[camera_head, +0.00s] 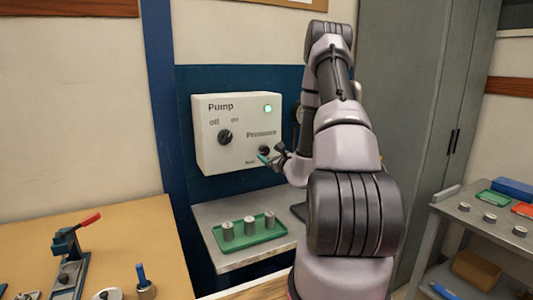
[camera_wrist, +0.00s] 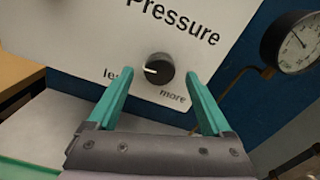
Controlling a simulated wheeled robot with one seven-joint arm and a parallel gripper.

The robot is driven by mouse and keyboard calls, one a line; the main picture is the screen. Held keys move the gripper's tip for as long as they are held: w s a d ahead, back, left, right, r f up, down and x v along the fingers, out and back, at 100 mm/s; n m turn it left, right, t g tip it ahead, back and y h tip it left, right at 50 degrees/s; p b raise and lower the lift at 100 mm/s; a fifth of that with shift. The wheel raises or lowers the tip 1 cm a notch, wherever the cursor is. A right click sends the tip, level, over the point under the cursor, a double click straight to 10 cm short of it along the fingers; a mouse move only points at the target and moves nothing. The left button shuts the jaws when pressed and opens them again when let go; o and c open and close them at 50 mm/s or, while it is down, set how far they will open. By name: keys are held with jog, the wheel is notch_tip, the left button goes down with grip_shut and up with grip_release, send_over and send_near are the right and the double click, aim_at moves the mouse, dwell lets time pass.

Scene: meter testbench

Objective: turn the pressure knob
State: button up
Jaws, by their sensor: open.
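The pressure knob (camera_wrist: 159,69) is a round black dial with a white pointer mark, on the white pump panel (camera_head: 205,165). In the wrist view its mark points left, toward the word "less"; "more" is printed at its lower right. In the head view the knob (camera_head: 264,150) is close to my gripper (camera_head: 270,158), at the panel's lower right. My gripper (camera_wrist: 165,92) also shows in the wrist view, with two green fingers spread apart. The knob appears between and just beyond the fingertips. I see no clear contact.
A pressure gauge (camera_wrist: 293,43) is at right. A green tray (camera_head: 232,243) with metal cylinders lies on the bench below. A tall grey cabinet (camera_head: 408,100) stands at right.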

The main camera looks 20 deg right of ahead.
aim_at(264, 150)
jog(key=shift+w, duration=1.35)
grip_shut()
jog(key=shift+m, duration=0.4)
jog(key=m, duration=0.6)
jog(key=shift+m, duration=0.4)
jog(key=m, duration=0.6)
jog(key=shift+d+m, duration=0.15)
jog(key=shift+m, duration=0.15)
jog(key=shift+f, duration=0.1)
